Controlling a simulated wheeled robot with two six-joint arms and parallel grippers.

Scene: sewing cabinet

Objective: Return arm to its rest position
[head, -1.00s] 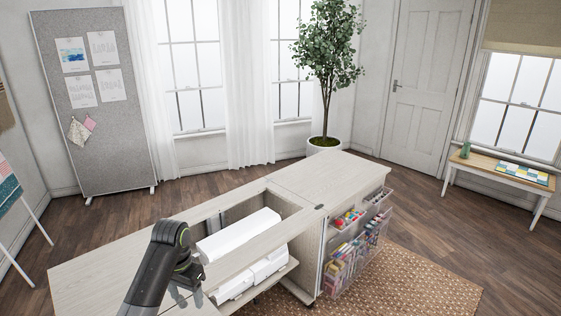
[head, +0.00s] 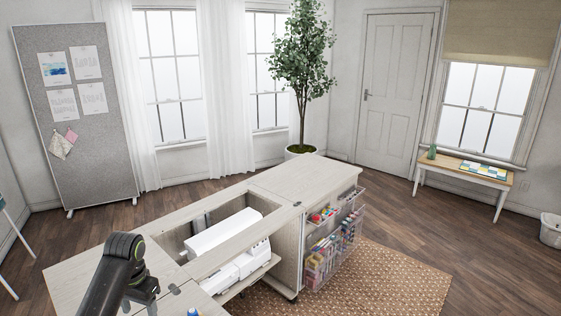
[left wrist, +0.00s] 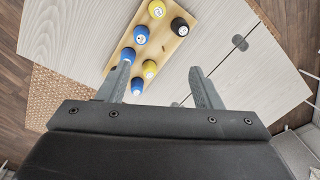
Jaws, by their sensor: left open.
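My left arm (head: 122,265) rises at the lower left of the head view, bent over the near end of the pale sewing cabinet (head: 290,180). Its gripper does not show clearly there. In the left wrist view my left gripper (left wrist: 161,64) is open, its two grey fingers apart with nothing held between them. Beyond the fingers a wooden rack (left wrist: 174,45) holds several blue, yellow and black spools on the pale cabinet top (left wrist: 85,32). I cannot tell whether a finger touches the rack. My right gripper is not in view.
Clear bins of craft supplies (head: 332,240) hang on the right end. A woven rug (head: 385,280) and open wood floor (head: 440,220) lie to the right.

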